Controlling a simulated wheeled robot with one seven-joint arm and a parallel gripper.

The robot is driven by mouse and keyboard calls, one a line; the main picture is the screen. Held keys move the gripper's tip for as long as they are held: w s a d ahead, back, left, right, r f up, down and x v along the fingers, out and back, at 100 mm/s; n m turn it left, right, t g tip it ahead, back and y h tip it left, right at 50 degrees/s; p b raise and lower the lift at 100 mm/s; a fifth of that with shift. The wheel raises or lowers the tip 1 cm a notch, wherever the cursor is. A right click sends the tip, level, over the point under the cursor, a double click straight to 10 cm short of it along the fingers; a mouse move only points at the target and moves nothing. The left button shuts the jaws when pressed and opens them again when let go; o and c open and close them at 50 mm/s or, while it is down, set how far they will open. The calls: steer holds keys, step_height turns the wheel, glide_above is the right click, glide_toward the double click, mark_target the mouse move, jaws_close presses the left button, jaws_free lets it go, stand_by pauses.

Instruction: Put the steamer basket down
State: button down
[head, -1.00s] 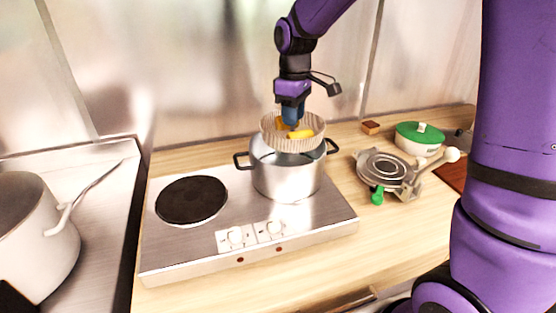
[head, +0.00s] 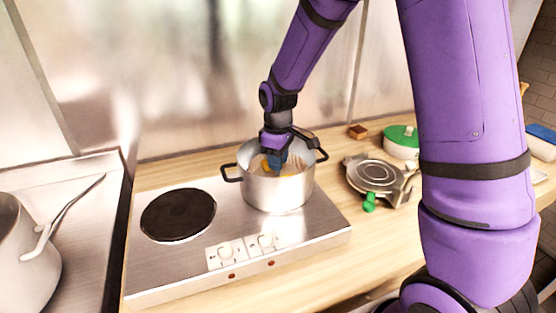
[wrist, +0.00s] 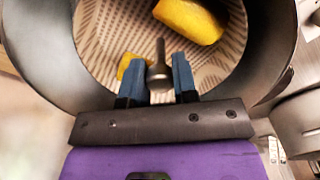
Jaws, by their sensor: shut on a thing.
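The steamer basket (wrist: 108,40) is a pale, patterned round tray with yellow pieces (wrist: 190,20) in it. It is inside the silver pot (head: 277,192), below the rim; in the head view only a little of it shows. My gripper (wrist: 158,75) is shut on the basket's upright metal post (wrist: 160,66), with a blue finger on each side. In the head view my gripper (head: 274,163) reaches down into the pot. The pot wall surrounds the basket in the wrist view. Whether the basket touches the pot's bottom is hidden.
The pot stands on the right side of a steel two-plate cooker; the left black plate (head: 178,214) is bare. A waffle iron (head: 378,176) and a green-lidded dish (head: 401,141) stand to the right. A large white pot (head: 25,250) is at the far left.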

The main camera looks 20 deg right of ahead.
steer(key=shift+f, duration=0.4)
steer(key=c, duration=0.9)
jaws_free()
step_height(320, 180, up, 12)
steer(key=s+d+r+m+t, duration=0.2)
steer(key=s+d+r+m, duration=0.2)
steer(key=s+r, duration=0.7)
steer(key=s+d+m+t, duration=0.3)
steer(key=s+m, duration=0.2)
steer(key=s, duration=1.2)
steer(key=shift+r, duration=0.35)
